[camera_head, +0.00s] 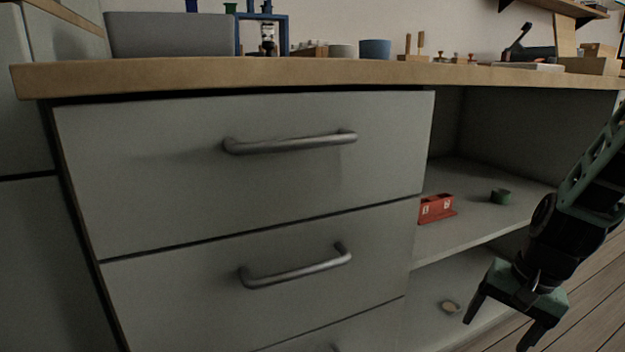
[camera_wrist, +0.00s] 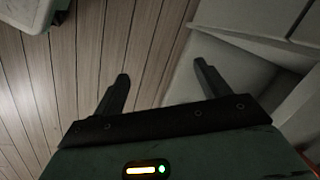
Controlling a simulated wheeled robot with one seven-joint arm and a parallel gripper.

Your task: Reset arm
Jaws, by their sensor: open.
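My gripper (camera_head: 497,326) hangs at the lower right of the head view, in front of the open shelves, fingers pointing down. Its two dark fingers are spread apart with nothing between them. In the wrist view my gripper (camera_wrist: 163,82) is also open and empty, above the plank floor and the edge of a pale cabinet surface. It touches nothing that I can see.
A grey cabinet with closed drawers (camera_head: 240,180) fills the middle. The wooden worktop (camera_head: 230,76) carries a grey bin (camera_head: 170,35) and several small things.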

